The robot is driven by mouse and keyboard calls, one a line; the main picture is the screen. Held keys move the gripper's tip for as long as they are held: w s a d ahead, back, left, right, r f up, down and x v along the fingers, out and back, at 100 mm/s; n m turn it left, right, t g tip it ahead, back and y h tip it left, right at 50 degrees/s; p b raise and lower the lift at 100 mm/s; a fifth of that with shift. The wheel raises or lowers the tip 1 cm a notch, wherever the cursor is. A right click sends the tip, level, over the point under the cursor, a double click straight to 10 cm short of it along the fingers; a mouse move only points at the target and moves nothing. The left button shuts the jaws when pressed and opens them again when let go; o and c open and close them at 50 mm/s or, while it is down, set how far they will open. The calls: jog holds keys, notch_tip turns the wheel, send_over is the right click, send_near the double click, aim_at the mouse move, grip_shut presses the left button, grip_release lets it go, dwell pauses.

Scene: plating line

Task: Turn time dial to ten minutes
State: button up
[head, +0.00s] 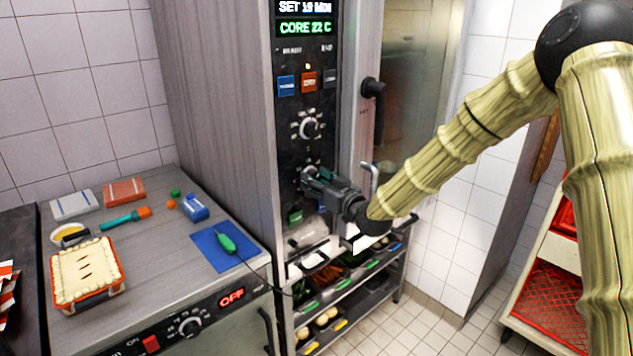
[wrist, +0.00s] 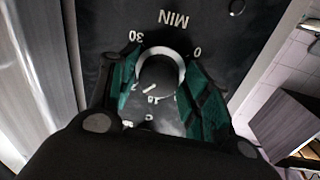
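The time dial (wrist: 160,72) is a round knob with a silver ring, on a black panel marked MIN, 30 and 0 in the wrist view. My gripper's green-padded fingers (wrist: 159,92) stand on both sides of it, close against its rim. In the head view my gripper (head: 313,179) is at the lower knob of the oven panel and hides most of it. The display (head: 304,8) above has a slightly blurred set time that looks like 19 MIN, with CORE 22 C under it.
Another dial (head: 307,125) sits above my gripper, below blue and orange buttons. The counter (head: 165,255) at left holds a pie (head: 87,272) and a green probe (head: 226,243) on a blue mat. A rack of trays is below.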

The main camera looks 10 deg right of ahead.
jog(key=c, duration=0.5)
jog(key=shift+f+n+b, duration=0.1)
jog(key=shift+n+b, duration=0.2)
jog(key=shift+b, duration=0.2)
jog(key=n+b, duration=0.8)
jog(key=b, duration=0.1)
jog(key=n+y+b, duration=0.1)
jog(key=n+b, duration=0.8)
jog(key=b, duration=0.1)
jog(key=shift+d+y, duration=0.15)
jog(key=shift+y, duration=0.15)
jog(key=o, duration=1)
